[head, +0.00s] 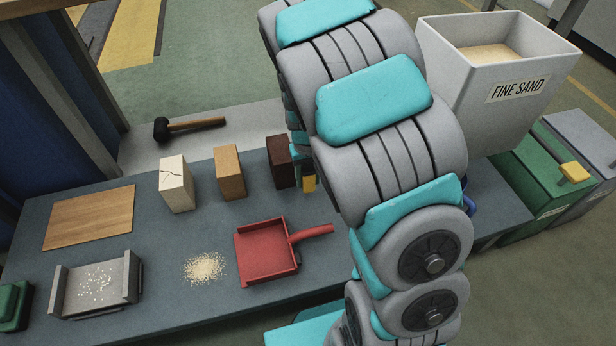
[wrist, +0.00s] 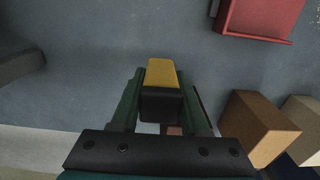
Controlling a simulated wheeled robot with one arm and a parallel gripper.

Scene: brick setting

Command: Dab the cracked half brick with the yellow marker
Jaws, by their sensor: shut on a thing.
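The cracked half brick (head: 177,188) is cream with a dark crack and stands upright at the left of a row of three bricks in the head view. A pale block (wrist: 304,118) at the right edge of the wrist view looks like it, but no crack shows there. My gripper (wrist: 161,98) is shut on the yellow marker (wrist: 162,72), which has a yellow end and a black body. In the head view the marker's yellow part (head: 309,184) shows right of the dark brick, apart from the cracked one. My arm hides most of the gripper there.
A tan brick (head: 229,173) and a dark brown brick (head: 279,162) stand between the cracked brick and my gripper. A red dustpan (head: 264,250), a sand pile (head: 204,267) and a grey tray (head: 95,308) lie nearer. A mallet (head: 190,125) lies behind.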

